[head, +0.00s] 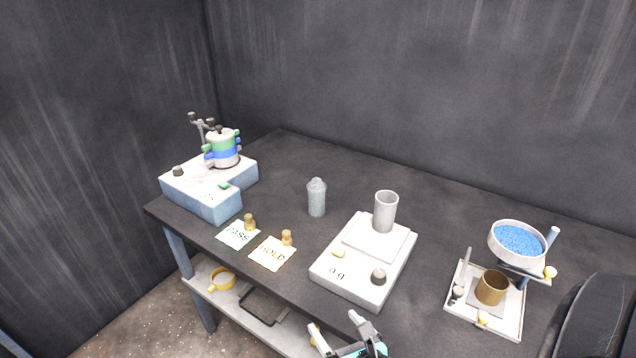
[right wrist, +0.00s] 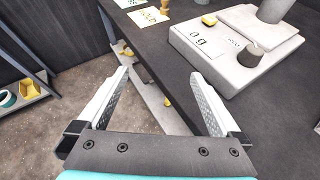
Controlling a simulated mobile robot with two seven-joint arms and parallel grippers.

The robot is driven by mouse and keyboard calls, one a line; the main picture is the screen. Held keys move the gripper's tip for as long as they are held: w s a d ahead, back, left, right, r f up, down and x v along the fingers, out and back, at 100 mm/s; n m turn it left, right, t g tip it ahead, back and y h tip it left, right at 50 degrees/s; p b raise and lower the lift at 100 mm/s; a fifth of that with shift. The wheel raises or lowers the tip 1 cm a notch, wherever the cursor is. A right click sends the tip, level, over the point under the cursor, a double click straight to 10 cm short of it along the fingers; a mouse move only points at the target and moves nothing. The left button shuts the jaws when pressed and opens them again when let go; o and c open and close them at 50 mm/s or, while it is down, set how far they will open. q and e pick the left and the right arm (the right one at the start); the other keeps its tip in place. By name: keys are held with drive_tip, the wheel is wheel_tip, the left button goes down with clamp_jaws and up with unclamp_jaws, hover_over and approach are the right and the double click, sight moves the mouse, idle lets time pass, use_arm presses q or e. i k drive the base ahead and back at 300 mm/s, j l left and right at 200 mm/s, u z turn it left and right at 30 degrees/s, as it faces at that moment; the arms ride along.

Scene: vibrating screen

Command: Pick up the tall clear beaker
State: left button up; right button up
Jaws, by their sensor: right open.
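The tall clear beaker (head: 385,212) looks pale grey and stands upright on the square pan of a white scale (head: 340,286). In the right wrist view only the beaker's lower part (right wrist: 273,10) shows, at the top right edge. My right gripper (head: 337,326) is at the bottom of the head view, in front of the table's near edge and apart from the beaker. In the right wrist view its two fingers (right wrist: 160,78) are spread with nothing between them. My left gripper is not in view.
A grey capped bottle (head: 316,198) stands left of the scale. PASS (head: 238,235) and HOLD (head: 272,254) cards each have a brass weight. A shaker machine (head: 200,192) is at the left. A bowl of blue beads (head: 518,241) stands above a brown cup (head: 491,287) at the right.

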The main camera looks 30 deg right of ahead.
sight(316, 189)
drive_tip(key=i+l, duration=0.95)
drive_tip(key=l, duration=0.15)
